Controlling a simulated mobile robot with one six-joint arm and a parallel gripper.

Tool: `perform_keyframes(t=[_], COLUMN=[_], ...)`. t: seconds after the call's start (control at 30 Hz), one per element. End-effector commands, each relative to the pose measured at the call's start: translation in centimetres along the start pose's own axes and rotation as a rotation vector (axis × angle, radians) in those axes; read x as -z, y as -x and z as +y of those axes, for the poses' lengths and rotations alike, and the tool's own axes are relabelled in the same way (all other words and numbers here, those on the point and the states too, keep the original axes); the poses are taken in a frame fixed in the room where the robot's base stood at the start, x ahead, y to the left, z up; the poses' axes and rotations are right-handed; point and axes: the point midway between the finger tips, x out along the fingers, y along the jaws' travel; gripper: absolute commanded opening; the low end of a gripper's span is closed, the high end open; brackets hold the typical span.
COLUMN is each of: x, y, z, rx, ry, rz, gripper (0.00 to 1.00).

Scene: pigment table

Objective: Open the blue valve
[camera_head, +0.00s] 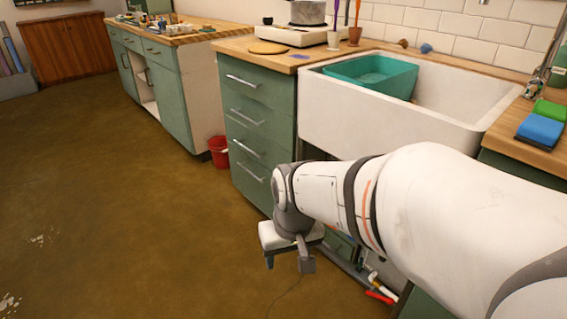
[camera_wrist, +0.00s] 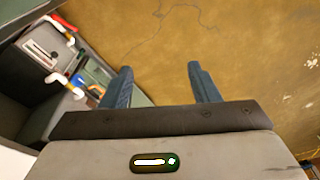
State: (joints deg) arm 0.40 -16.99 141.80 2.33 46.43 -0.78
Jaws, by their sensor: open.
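A small blue patch (camera_wrist: 77,79), perhaps the blue valve, shows at the left of the wrist view. It sits beside a white pipe with red ends, and its shape is too small to make out. In the head view I cannot pick out a blue valve; my arm hides much of the space under the sink. My gripper (camera_wrist: 158,72) is open and empty, its two dark fingers apart over the brown floor. The pipes lie to the left of its fingers. In the head view my gripper (camera_head: 287,262) hangs low in front of the green cabinets.
A white sink (camera_head: 400,125) holds a teal tub (camera_head: 345,74). A green drawer cabinet (camera_head: 258,105) stands left of it, with a red bucket (camera_head: 218,152) beyond. Red and white pipe parts (camera_head: 380,297) show low under the sink. The floor (camera_head: 120,210) at left is clear.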

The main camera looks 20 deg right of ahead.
Motion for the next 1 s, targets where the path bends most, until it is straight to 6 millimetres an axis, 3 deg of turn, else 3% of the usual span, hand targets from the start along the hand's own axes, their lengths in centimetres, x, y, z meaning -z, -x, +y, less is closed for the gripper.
perform_keyframes(t=[0.2,0.33,0.5,0.6,0.8,1.0], x=[10.2,16.6,23.3,26.1,28.6,26.6], y=[-4.3,-7.8,-12.9,-16.2,-22.9,-28.9], z=[0.1,1.5,5.0,7.8,14.6,21.4], rx=[0.06,0.066,0.02,-0.032,-0.208,-0.46], ry=[-0.156,-0.281,-0.445,-0.54,-0.711,-0.819], rz=[0.185,0.324,0.506,0.611,0.813,0.999], gripper=[0.71,0.71,0.71,0.71,0.71,0.71])
